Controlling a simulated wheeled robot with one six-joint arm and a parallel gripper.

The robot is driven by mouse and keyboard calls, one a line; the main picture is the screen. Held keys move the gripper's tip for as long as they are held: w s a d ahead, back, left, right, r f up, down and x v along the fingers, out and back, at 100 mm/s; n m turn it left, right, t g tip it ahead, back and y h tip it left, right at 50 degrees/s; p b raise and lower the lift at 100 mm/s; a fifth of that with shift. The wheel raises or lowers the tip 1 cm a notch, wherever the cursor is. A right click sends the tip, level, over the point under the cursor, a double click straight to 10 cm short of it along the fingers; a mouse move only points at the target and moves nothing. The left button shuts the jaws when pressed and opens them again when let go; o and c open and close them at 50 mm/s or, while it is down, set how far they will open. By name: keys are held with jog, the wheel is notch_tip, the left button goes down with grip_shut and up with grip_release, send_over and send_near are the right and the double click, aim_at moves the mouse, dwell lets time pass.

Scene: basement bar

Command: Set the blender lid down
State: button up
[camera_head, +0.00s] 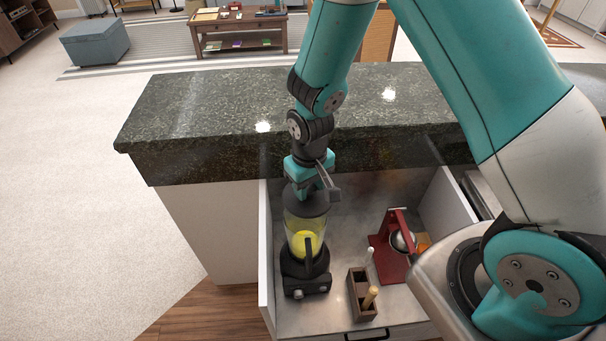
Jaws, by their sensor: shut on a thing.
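The blender (306,268) stands upright at the left of an open drawer (340,315). It has a black base and a clear jar with something yellow inside. The dark grey blender lid (308,203) is at the top of the jar. My gripper (314,189) points down from above and is shut on the lid. I cannot tell whether the lid rests on the jar rim or is slightly above it. The fingers partly hide the top of the lid.
A red appliance with a metal bowl (389,248) stands right of the blender in the drawer. A small brown wooden box (359,301) is between them at the front. The dark stone counter (210,110) behind has a wide clear top.

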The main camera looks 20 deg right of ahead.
aim_at(306, 204)
jog(key=shift+a+f+b, duration=0.3)
jog(key=shift+f+b, duration=0.2)
jog(key=shift+f, duration=0.3)
jog(key=shift+f+b, duration=1.9)
jog(key=shift+f, duration=0.6)
jog(key=shift+f+b, duration=0.5)
jog(key=shift+f, duration=0.1)
jog(key=o, duration=1)
